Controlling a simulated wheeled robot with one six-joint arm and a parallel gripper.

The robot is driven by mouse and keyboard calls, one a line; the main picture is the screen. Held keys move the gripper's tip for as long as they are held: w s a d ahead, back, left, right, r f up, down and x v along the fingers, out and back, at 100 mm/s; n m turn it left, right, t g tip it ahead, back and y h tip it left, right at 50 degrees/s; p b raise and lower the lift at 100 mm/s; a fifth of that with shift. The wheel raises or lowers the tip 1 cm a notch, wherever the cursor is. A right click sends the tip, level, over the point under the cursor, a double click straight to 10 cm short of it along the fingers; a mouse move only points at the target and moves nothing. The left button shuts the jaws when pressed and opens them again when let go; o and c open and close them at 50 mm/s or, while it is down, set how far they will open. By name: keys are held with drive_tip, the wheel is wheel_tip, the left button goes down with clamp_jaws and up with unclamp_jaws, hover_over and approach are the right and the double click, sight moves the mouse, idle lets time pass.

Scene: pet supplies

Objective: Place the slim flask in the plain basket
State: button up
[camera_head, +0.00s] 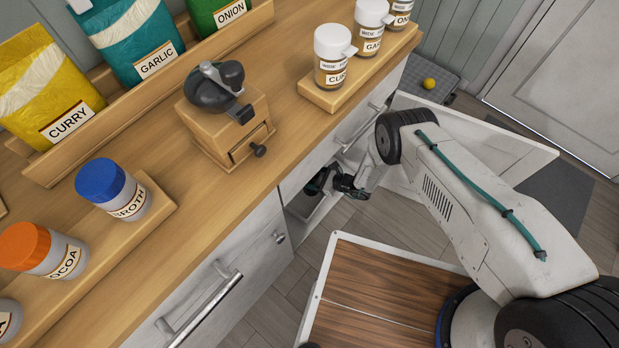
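I cannot make out a slim flask or a plain basket in this view. My gripper (335,183) is low at the front of the white cabinet, by a dark opening under the counter. Its dark fingers are small and partly in shadow. I cannot tell whether they are apart or hold anything. The inside of the cabinet is mostly hidden by the counter and its front.
A cabinet door (520,150) stands open behind my arm. The wooden counter (225,205) holds a grinder (228,120), labelled jars (115,190) and bags (130,40). A drawer handle (205,305) juts out. A yellow ball (429,83) lies beyond.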

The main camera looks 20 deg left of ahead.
drive_tip(key=a+f, duration=0.1)
drive_tip(key=w+a+f, duration=0.1)
drive_tip(key=shift+f, duration=0.35)
drive_tip(key=shift+w+f, duration=0.1)
drive_tip(key=shift+f, duration=0.35)
drive_tip(key=shift+f, duration=0.15)
drive_tip(key=shift+f, duration=0.4)
drive_tip(key=o, duration=1.2)
